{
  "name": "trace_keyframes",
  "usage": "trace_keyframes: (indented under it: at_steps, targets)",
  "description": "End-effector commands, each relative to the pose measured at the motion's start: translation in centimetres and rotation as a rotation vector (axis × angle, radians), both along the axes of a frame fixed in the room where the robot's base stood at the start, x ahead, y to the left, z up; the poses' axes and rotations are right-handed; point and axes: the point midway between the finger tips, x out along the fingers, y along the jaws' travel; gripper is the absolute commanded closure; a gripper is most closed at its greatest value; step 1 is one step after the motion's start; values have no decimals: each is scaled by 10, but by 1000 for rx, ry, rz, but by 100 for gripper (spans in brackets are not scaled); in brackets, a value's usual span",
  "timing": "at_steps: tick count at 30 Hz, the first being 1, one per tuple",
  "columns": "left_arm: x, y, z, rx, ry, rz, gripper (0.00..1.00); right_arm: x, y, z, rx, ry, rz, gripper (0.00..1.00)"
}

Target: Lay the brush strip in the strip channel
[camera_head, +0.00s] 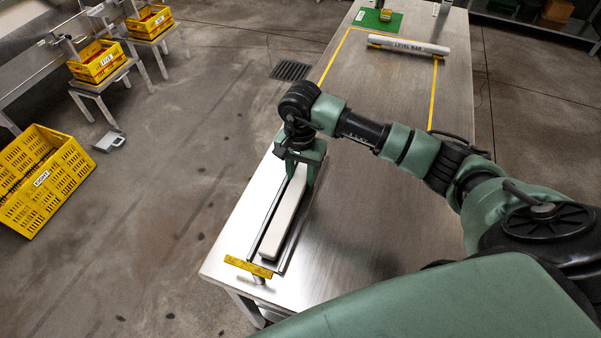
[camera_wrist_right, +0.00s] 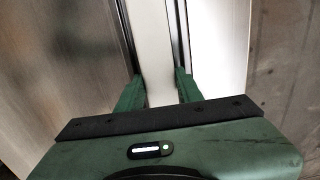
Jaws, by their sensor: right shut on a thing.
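The brush strip (camera_head: 285,220) is a long white bar near the table's left edge in the head view. It lies lengthwise along the dark-railed strip channel (camera_head: 262,222), between or just over its rails; its exact height in it I cannot tell. My right gripper (camera_head: 303,172) is over the far part of the strip, fingers pointing down, shut on it. In the right wrist view the strip (camera_wrist_right: 155,45) runs between the two green fingers (camera_wrist_right: 160,90), with dark rails on both sides. My left gripper is not in view.
A yellow end piece (camera_head: 248,267) sits at the channel's near end. A white level bar (camera_head: 408,45) rests at the table's far end, inside yellow tape lines. A green mat (camera_head: 378,20) lies beyond it. Yellow crates (camera_head: 42,178) stand on the floor and stands at left. The table's middle is clear.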

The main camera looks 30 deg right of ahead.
Motion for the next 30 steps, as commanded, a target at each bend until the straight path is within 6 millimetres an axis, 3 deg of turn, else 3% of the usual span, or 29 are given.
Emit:
trace_keyframes:
  at_steps: [1, 2, 4, 17, 30]
  targets:
    - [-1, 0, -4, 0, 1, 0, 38, 0, 0, -3, 0, -1, 0, 100]
    - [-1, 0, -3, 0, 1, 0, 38, 0, 0, -2, -1, -1, 0, 58]
    - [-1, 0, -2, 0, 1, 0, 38, 0, 0, -1, 0, 0, 0, 42]
    - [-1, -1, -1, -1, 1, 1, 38, 1, 0, 5, 0, -3, 0, 42]
    - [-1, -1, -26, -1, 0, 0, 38, 2, 0, 92, -1, -6, -1, 42]
